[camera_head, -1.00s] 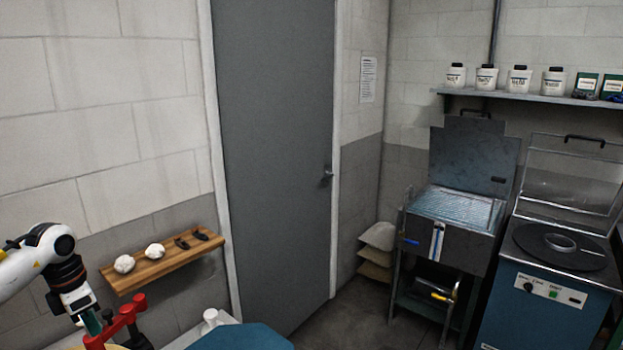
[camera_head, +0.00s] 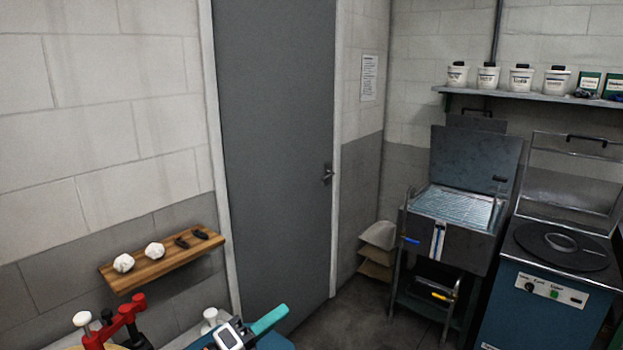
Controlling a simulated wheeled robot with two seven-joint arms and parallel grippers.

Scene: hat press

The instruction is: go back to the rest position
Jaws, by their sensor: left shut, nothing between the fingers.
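My left gripper (camera_head: 270,318) shows at the bottom middle of the head view, with its grey and white body at the lower edge and its teal fingers pointing up to the right. The fingers are together with nothing between them. It is over the blue surface at the bottom edge, apart from the red press. The rest of my left arm is out of the picture. My right gripper is not in view.
A red press (camera_head: 118,324) with a white knob stands at lower left. A wooden wall shelf (camera_head: 160,265) holds white lumps and dark items. A grey door (camera_head: 275,150) is in the middle. Steel machine (camera_head: 450,232) and blue machine (camera_head: 540,300) stand right, below a shelf (camera_head: 520,97) of tubs.

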